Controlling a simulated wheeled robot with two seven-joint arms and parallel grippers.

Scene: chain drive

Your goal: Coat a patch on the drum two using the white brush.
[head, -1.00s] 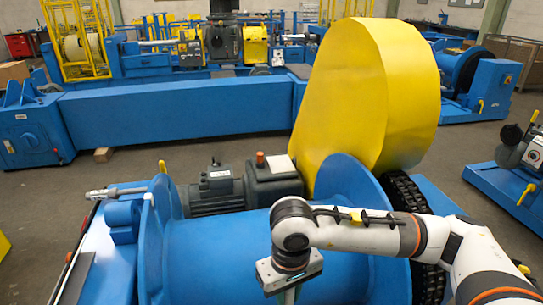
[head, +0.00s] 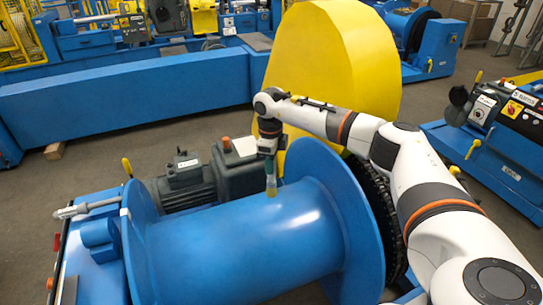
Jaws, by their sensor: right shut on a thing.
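The blue drum (head: 235,240) lies across the lower middle of the head view, between two blue round flanges. My right gripper (head: 269,157) is above the far upper side of the drum, near the right flange. It is shut on the brush (head: 270,179), which hangs bristles down. The brush looks pale green and white with a yellowish lower end. Its tip is at the drum's upper surface, but I cannot tell whether it touches. No coated patch can be made out on the drum. My left gripper is out of view.
A dark motor and gearbox (head: 240,170) stand just behind the drum. A tall yellow guard (head: 335,70) rises behind the right flange (head: 345,215), with a black chain (head: 378,205) beside it. A control panel (head: 510,112) is at the right.

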